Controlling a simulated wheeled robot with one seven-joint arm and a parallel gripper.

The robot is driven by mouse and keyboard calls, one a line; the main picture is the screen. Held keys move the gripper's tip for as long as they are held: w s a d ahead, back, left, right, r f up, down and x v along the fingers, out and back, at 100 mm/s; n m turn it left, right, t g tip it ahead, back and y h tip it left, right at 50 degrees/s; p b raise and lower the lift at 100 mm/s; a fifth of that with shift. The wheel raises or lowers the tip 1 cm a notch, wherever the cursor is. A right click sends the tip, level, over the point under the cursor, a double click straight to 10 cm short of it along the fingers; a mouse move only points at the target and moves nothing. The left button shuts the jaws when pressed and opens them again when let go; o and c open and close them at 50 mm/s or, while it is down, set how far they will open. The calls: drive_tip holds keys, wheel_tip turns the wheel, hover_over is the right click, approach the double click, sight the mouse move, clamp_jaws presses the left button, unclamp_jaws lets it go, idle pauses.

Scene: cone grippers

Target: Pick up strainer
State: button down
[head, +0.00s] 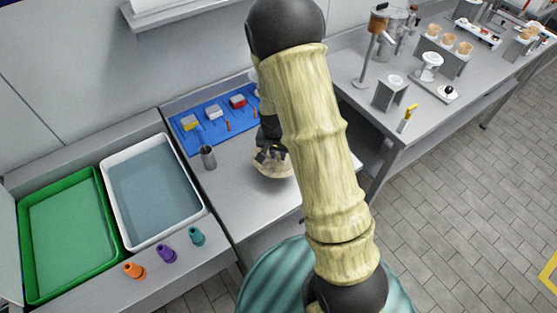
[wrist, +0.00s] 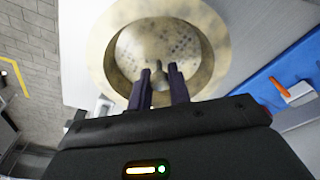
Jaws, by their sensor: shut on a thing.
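The strainer is a round, yellowish metal bowl with small dark holes in its floor and a wide rim. In the wrist view the strainer (wrist: 212,38) lies right in front of my gripper (wrist: 163,80). My two dark fingers are close together around a small knob that rises from the strainer's middle. In the head view the strainer (head: 272,168) is on or just above the grey counter, partly hidden by my gripper (head: 270,154) and arm. I cannot tell whether it touches the counter.
A metal cup (head: 208,157) stands left of the strainer. A blue mat (head: 190,143) with small blocks lies behind. A white tub (head: 152,190), a green tray (head: 68,235) and several small coloured cones, one orange (head: 134,271), are at left. Counter in front of the strainer is clear.

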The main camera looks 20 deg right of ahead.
sight(278, 153)
wheel_tip(278, 153, up, 6)
drive_tip(key=shift+f+b, duration=0.2)
drive_tip(key=shift+b, duration=0.1)
idle(1.3)
